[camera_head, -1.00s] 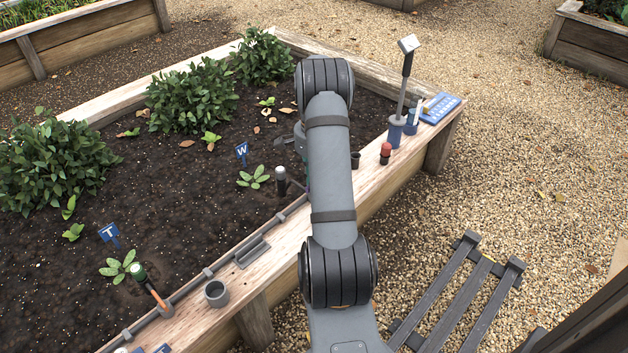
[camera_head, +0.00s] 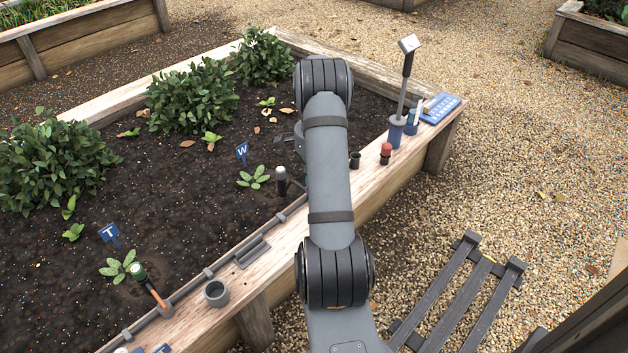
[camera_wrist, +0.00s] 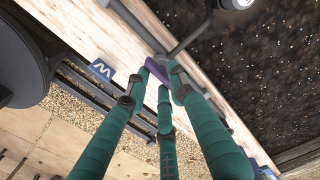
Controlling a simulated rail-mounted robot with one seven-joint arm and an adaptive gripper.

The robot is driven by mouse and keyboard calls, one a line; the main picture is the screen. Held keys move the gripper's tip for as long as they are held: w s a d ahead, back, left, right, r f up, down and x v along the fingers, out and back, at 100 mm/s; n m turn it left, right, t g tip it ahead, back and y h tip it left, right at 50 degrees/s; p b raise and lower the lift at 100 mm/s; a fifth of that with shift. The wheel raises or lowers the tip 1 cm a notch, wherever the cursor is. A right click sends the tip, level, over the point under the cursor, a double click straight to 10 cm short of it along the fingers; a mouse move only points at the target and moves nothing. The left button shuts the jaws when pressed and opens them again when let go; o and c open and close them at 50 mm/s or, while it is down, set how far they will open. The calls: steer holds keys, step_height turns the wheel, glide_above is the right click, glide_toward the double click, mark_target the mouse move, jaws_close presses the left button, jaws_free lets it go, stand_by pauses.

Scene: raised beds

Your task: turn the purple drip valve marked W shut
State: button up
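The purple drip valve (camera_wrist: 156,71) shows in the wrist view as a purple handle on the grey pipe by the bed's wooden edge. The teal fingers of my gripper (camera_wrist: 160,74) reach down around it, with the handle between their tips. I cannot tell whether they press on it. A blue label marked W (camera_wrist: 102,70) is on the wooden edge beside the valve.
A red-topped item (camera_head: 386,152), small dark cup (camera_head: 354,159) and tool in a blue holder (camera_head: 397,130) stand on the ledge to the right.

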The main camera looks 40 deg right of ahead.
steer(key=shift+o, duration=0.8)
step_height(320, 180, up, 12)
steer(key=shift+f, duration=0.1)
stand_by(0.3)
step_height(320, 180, down, 12)
stand_by(0.5)
steer(key=shift+r, duration=0.2)
